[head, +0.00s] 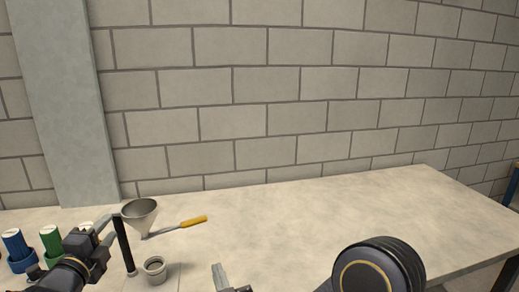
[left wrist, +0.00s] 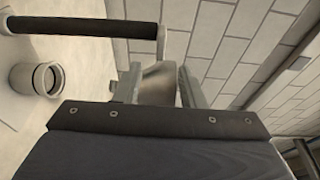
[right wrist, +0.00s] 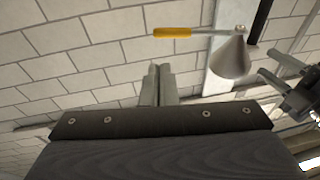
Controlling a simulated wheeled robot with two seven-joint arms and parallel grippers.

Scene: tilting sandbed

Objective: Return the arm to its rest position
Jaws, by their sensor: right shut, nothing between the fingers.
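My left gripper (head: 108,232) is at the lower left of the head view, beside a black post and a grey metal funnel (head: 140,214). Its two fingers stand apart in the left wrist view (left wrist: 158,88), with a grey surface, probably the funnel, showing in the gap; contact is not clear. My right gripper (head: 222,280) is at the bottom edge of the head view, over the front of the table. In the right wrist view its fingers (right wrist: 158,82) are together and empty, with the funnel (right wrist: 233,58) off to the right.
A yellow-handled tool (head: 193,221) is right of the funnel. A small pale cup (head: 154,268) stands by the black post (head: 124,245). Blue (head: 16,245) and green (head: 50,242) containers stand at far left. The table (head: 330,215) is bare to the right, before a block wall.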

